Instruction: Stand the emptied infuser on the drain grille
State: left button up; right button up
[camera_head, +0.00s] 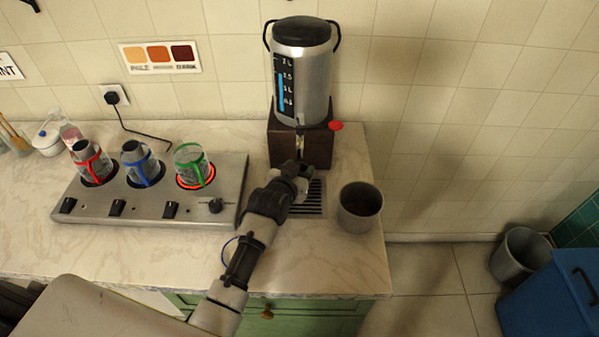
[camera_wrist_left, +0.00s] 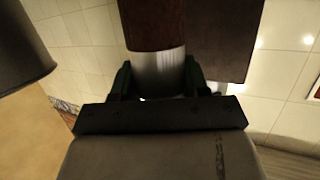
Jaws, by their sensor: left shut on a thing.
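The drain grille (camera_head: 315,203) is a dark slotted plate on the counter in front of the samovar (camera_head: 302,75). My left gripper (camera_head: 303,172) is over the back part of the grille, just in front of the samovar's wooden base. In the left wrist view its fingers (camera_wrist_left: 158,85) are shut on a cylinder with a metal lower part and a brown upper part, seemingly the infuser (camera_wrist_left: 157,68). In the head view my gripper mostly hides this piece. I cannot tell whether it touches the grille. My right gripper is not in view.
A metal pot (camera_head: 360,208) stands close to the right of the grille. A heating plate (camera_head: 125,208) with several glasses stands to the left; the green-framed glass (camera_head: 192,165) is on a glowing ring. A red knob (camera_head: 336,126) juts out at the samovar. The counter's front is clear.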

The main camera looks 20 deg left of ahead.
pick_arm(q)
jog(key=shift+f, duration=0.25)
jog(key=o, duration=1.2)
jog(key=shift+o, duration=0.2)
jog(key=shift+r, duration=0.1)
jog(key=shift+r, duration=0.2)
jog(key=shift+s, duration=0.3)
jog(key=b+v, duration=0.1)
jog(key=v, duration=1)
jog(key=shift+s, duration=0.2)
